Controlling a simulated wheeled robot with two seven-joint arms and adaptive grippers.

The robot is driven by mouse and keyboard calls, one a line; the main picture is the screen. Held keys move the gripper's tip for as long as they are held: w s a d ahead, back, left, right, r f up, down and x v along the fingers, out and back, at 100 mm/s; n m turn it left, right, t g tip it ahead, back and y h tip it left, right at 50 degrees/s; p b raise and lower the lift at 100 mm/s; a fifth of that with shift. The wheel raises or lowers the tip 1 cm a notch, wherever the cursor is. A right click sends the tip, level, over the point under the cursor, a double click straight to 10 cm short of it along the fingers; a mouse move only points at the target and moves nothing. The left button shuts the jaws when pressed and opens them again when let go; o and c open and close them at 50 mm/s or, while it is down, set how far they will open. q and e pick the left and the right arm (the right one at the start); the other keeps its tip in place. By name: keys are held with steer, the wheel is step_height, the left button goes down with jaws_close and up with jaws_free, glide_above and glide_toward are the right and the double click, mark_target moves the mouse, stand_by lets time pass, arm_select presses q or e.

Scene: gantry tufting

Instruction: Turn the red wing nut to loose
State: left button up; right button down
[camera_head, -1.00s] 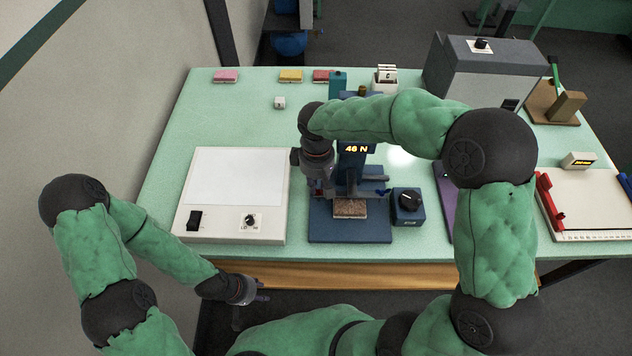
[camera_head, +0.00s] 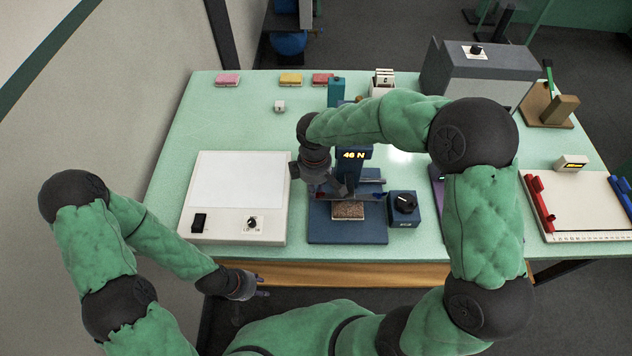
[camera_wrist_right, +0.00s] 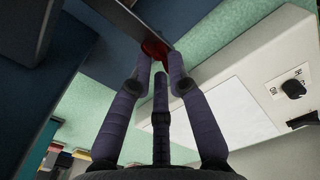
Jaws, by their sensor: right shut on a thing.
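The red wing nut (camera_wrist_right: 155,50) shows in the right wrist view at the fingertips of my right gripper (camera_wrist_right: 158,62), beside a dark flat bar. The gripper's fingers are closed on it, and they cover part of it. The wing nut is mostly hidden there. My left gripper (camera_head: 258,289) hangs in front of the table's edge, away from the stand; its fingers are too small to judge.
A white panel box (camera_head: 234,241) with a switch and knob stands left of the stand. A blue knob box (camera_head: 404,209) sits close on its right. A brown board (camera_head: 349,211) lies on the stand base.

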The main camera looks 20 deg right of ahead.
steer(key=shift+s+a+f+n+p, duration=0.15)
steer(key=shift+n+p, duration=0.15)
steer(key=shift+n, duration=0.2)
steer(key=shift+s+a+r+n+p, duration=0.1)
steer(key=shift+n+p, duration=0.15)
steer(key=shift+n, duration=0.25)
steer(key=shift+f, duration=0.1)
steer(key=c, duration=1.4)
jaws_free()
steer(key=shift+a, duration=0.1)
steer(key=shift+o, duration=0.2)
steer(key=shift+w+r, duration=0.1)
steer(key=shift+r, duration=0.5)
step_height(320, 180, up, 11)
